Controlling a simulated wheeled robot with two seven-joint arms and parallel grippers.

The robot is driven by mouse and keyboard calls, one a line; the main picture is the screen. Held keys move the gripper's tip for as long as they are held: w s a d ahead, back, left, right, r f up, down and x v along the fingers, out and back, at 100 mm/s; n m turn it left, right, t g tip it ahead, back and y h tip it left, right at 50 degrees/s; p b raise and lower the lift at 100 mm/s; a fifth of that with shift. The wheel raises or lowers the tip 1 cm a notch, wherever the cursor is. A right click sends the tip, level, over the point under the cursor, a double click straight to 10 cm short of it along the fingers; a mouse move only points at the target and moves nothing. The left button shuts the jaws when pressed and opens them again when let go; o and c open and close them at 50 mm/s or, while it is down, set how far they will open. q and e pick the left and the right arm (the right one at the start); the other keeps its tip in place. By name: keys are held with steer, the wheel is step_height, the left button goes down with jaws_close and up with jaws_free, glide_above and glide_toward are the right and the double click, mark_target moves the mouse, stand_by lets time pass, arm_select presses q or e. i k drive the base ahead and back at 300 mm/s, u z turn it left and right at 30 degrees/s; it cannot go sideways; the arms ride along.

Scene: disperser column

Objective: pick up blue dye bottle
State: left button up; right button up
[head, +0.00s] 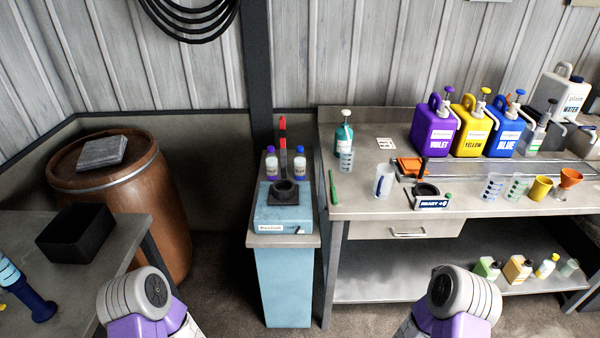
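A blue jug (508,130) labelled BLUE stands upright at the back of the right-hand bench, with a pump top and a white front label. A yellow jug (471,128) and a violet jug (434,130) stand to its left. Two small bottles, one with a purple lower part (271,163) and one with a blue lower part (300,165), stand behind the blue device on the narrow stand. My two arms show only as grey and purple links at the bottom edge. Neither gripper is in view.
A blue device (284,213) with a black ring tops the narrow stand. A wooden barrel (150,190) and black box (78,233) are left.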

mark_target(299, 159)
steer(key=u, duration=0.45)
steer(key=k, duration=0.55)
steer(key=u, duration=0.9)
steer(key=i, duration=0.55)
steer(key=z, duration=0.7)
steer(key=i, duration=0.55)
steer(key=z, duration=0.65)
